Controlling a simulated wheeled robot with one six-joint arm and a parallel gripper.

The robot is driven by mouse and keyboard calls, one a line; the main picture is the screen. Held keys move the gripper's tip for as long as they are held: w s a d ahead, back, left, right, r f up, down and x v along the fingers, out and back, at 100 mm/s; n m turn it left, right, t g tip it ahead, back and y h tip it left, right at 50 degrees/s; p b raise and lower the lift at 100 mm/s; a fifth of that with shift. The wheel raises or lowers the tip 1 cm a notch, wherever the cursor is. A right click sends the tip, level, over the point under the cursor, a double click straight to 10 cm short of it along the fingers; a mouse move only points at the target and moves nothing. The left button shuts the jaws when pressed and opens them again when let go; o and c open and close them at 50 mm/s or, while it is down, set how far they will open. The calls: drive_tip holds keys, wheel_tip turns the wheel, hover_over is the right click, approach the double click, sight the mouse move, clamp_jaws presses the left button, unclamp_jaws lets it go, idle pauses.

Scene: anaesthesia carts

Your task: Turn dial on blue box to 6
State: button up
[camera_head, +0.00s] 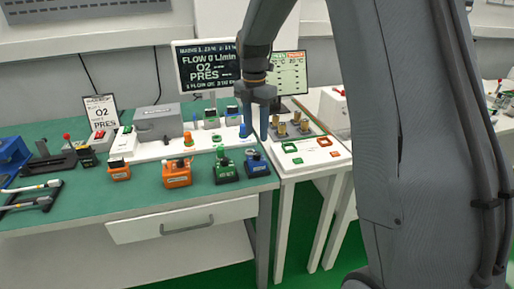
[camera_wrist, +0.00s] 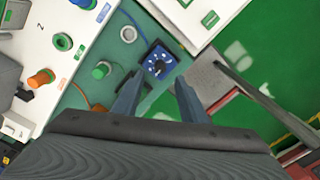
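The blue box (camera_head: 258,166) stands at the right front corner of the green table, beside a green box (camera_head: 226,172), with a dark knob on top. In the wrist view the blue dial face (camera_wrist: 158,61) with white markings lies just beyond the fingertips. Its setting is too small to read. My gripper (camera_head: 255,136) is above and behind the blue box in the head view, pointing down. In the wrist view its two fingers (camera_wrist: 158,80) are apart with nothing between them, not touching the dial.
Orange boxes (camera_head: 177,175) stand left of the green one. A white board (camera_head: 150,151) with several coloured parts lies behind. Monitors (camera_head: 207,67) stand at the back. A drawer (camera_head: 183,219) is below.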

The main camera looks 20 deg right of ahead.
sight(257, 153)
wheel_tip(257, 153, down, 8)
drive_tip(key=shift+s+r+p, duration=0.15)
drive_tip(key=shift+p, duration=0.75)
clamp_jaws()
